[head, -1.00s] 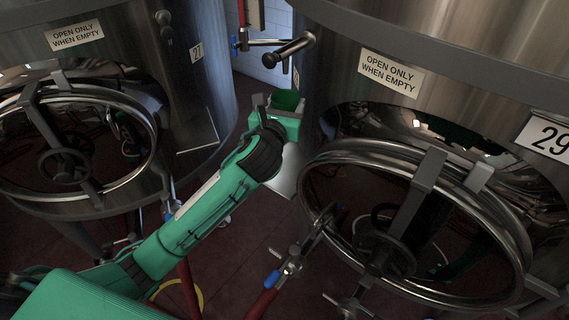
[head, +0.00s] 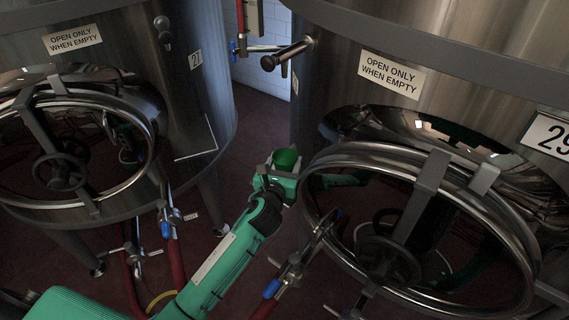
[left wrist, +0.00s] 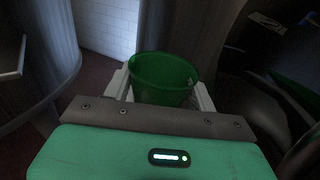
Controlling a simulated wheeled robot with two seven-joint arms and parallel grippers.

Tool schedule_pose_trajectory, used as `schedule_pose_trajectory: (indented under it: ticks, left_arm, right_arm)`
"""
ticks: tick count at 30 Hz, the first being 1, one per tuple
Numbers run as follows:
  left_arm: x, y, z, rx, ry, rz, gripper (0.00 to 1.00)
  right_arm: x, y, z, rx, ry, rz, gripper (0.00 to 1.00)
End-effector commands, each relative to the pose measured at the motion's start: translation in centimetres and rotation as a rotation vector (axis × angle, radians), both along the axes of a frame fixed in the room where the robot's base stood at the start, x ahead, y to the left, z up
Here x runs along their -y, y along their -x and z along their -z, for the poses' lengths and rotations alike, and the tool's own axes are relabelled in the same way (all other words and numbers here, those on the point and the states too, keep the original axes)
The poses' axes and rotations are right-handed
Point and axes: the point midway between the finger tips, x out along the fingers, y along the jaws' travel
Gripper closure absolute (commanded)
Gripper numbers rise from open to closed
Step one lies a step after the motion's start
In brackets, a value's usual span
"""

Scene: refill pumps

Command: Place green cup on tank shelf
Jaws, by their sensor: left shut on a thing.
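My left gripper (head: 280,171) is shut on the green cup (head: 286,158), in the gap between two steel tanks, close to the left side of the right tank (head: 340,75). In the left wrist view the cup (left wrist: 163,78) is upright between pale fingers, its open rim facing up and its inside looking empty. A thin flat ledge (head: 196,140) shows on the side of the left tank; I cannot tell if it is the tank shelf. No shelf shows clearly under the cup. My right gripper is not in view.
The right tank's round hatch (head: 415,235) stands close to the right of my gripper. The left tank (head: 190,60) has another hatch. A pipe handle (head: 287,54) juts out above the cup. Valves with blue handles (head: 271,289) and red hoses are below. Dark red floor shows between the tanks.

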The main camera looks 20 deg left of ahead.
Motion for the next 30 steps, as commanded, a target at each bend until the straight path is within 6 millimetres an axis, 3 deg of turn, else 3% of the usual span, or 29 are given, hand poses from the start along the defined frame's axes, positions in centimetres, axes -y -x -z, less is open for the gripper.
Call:
schedule_pose_trajectory:
  ticks: [11, 12, 15, 25, 30]
  left_arm:
    - [0.0, 0.0, 0.5, 0.0, -0.001, 0.0, 0.67]
    - [0.0, 0.0, 0.4, 0.0, 0.0, 0.001, 0.35]
    - [0.0, 0.0, 0.3, 0.0, 0.0, 0.0, 0.2]
    - [0.0, 0.0, -0.3, 0.001, 0.001, 0.0, 0.2]
    - [0.0, 2.3, 0.1, -0.001, -0.001, 0.002, 0.2]
  right_arm:
    - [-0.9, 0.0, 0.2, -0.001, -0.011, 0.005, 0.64]
    - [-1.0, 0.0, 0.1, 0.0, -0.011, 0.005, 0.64]
    - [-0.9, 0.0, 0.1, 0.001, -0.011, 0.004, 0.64]
    - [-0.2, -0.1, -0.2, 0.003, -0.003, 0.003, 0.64]
    - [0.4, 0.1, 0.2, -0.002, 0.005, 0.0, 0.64]
